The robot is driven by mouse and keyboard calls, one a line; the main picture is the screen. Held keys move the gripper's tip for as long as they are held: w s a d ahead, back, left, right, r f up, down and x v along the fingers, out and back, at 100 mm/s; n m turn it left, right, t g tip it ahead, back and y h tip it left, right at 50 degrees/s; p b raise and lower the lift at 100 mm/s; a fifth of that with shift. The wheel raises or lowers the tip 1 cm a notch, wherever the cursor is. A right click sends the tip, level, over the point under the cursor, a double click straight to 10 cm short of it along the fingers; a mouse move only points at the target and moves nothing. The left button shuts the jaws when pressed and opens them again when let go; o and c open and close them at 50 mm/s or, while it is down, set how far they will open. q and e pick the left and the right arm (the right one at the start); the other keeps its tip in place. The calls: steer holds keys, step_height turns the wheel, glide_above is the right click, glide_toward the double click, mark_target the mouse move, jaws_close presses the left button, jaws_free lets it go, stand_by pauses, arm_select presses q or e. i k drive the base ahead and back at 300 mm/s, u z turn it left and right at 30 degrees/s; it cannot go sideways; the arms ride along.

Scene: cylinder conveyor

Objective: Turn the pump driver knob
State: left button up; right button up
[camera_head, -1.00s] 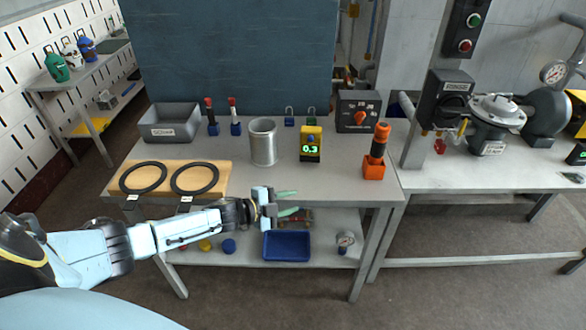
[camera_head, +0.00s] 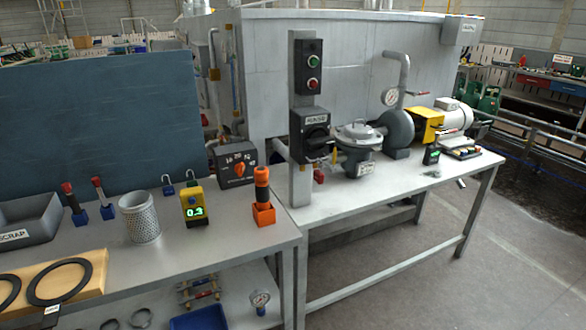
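A dark box (camera_head: 317,148) with a black rotary knob (camera_head: 318,133) is mounted on the grey post above the right table. A white label (camera_head: 316,118) sits above this knob, too small to read with certainty. Another dark box (camera_head: 223,161) on the left table carries an orange knob (camera_head: 239,169) with numbers around it. I cannot tell from the labels which one is the pump driver. Neither of my grippers is in view, and nothing touches either knob.
A button box (camera_head: 309,66) with a green and a red button is above on the post. A pump (camera_head: 358,143) and a yellow-guarded motor (camera_head: 453,115) stand to the right. A yellow meter (camera_head: 193,205), perforated cup (camera_head: 139,217) and orange holder (camera_head: 263,213) are left.

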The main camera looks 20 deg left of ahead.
mark_target(239, 168)
steer(key=z, duration=0.35)
steer(key=i, duration=2.8)
steer(key=u, duration=3.15)
